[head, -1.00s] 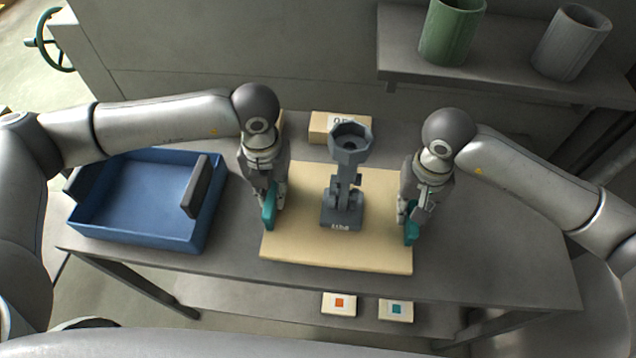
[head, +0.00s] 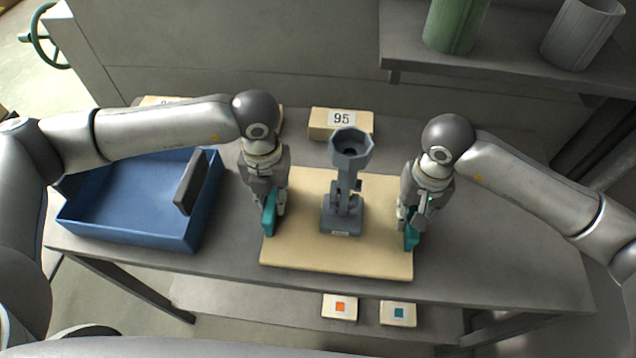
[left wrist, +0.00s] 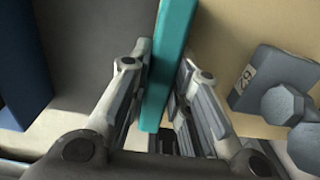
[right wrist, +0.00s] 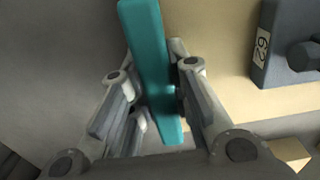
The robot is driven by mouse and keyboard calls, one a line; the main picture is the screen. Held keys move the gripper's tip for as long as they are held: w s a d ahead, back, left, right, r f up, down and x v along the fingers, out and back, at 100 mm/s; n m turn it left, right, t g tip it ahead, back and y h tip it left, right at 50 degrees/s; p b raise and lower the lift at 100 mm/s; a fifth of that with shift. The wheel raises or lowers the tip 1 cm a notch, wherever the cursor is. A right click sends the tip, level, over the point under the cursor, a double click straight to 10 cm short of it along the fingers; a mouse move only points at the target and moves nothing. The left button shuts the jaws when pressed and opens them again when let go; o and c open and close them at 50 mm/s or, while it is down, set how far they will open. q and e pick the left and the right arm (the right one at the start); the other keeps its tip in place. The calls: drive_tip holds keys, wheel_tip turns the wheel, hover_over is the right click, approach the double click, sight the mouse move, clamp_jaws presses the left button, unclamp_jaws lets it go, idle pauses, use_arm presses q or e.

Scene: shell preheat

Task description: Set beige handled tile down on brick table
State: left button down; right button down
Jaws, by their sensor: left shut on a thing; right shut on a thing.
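The beige tile (head: 300,255) is a flat board with a teal handle on each side. A dark grey stand with a cup-shaped top (head: 345,175) stands upright on it. My left gripper (head: 270,215) is shut on the left teal handle (left wrist: 170,60), and my right gripper (head: 409,232) is shut on the right teal handle (right wrist: 150,60). The tile looks level over the grey table (head: 500,265), near its front edge. I cannot tell whether its underside touches the table. No brick-coloured table shows.
A blue tray (head: 125,235) with a dark grip stands left of the tile. A beige block marked 95 (head: 322,124) is behind it. A shelf at the back right holds a green (head: 452,25) and a grey pot (head: 580,35). The table right of my right gripper is clear.

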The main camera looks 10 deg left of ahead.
use_arm(q)
drive_tip(key=shift+f+b, duration=0.35)
drive_tip(key=shift+f, duration=0.1)
use_arm(e)
drive_tip(key=shift+f, duration=0.45)
use_arm(q)
drive_tip(key=c, duration=1.3)
unclamp_jaws()
drive_tip(key=shift+c, duration=0.2)
use_arm(e)
drive_tip(key=c, duration=1.3)
unclamp_jaws()
drive_tip(key=shift+c, duration=0.2)
drive_tip(key=shift+r, duration=0.1)
use_arm(q)
wheel_tip(320, 180, up, 12)
use_arm(e)
wheel_tip(320, 180, up, 12)
drive_tip(key=shift+f, duration=0.1)
